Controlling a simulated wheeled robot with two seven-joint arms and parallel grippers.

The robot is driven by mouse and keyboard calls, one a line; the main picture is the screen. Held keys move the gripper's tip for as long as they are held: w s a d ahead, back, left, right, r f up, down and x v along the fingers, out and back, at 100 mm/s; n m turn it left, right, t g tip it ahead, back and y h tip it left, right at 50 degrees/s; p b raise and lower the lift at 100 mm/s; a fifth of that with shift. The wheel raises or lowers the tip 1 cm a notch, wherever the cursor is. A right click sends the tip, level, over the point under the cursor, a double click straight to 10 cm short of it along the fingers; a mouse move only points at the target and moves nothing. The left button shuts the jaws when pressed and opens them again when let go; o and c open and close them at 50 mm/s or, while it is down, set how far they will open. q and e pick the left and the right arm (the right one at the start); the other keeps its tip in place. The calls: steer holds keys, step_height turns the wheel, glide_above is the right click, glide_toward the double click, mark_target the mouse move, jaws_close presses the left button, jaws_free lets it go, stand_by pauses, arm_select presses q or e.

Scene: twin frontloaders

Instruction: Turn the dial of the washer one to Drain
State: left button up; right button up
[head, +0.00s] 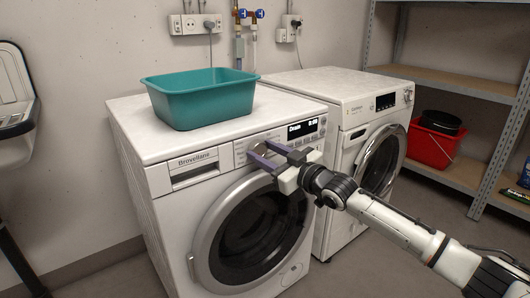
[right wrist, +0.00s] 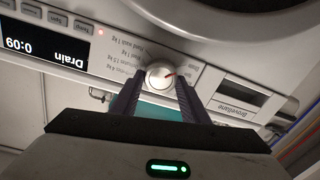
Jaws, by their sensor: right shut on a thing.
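The left front-loader, marked Brovellane (head: 215,215), has a round silver dial on its front panel. In the right wrist view, upside down, the dial (right wrist: 158,76) sits between the two dark fingers of my right gripper (right wrist: 157,92). Its red pointer mark aims up and right in that picture. The display (right wrist: 45,48) reads "Drain 0:09"; it also shows in the head view (head: 303,128). In the head view my right gripper (head: 262,155) is shut on the dial and partly hides it. My left gripper is not in view.
A teal basin (head: 203,97) stands on the left machine. A second white front-loader (head: 345,110) stands close on its right. A metal shelf (head: 460,170) with a red bucket (head: 432,143) is further right. Taps and sockets are on the wall behind.

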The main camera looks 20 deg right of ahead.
steer(key=o, duration=1.1)
steer(key=shift+s+d, duration=0.15)
steer(key=shift+s, duration=0.3)
arm_select(q)
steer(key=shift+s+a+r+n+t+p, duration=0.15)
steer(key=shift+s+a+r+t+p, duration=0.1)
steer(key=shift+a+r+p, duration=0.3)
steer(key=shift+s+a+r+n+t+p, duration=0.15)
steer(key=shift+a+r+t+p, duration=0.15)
steer(key=shift+p, duration=0.4)
arm_select(e)
steer(key=shift+v, duration=4.7)
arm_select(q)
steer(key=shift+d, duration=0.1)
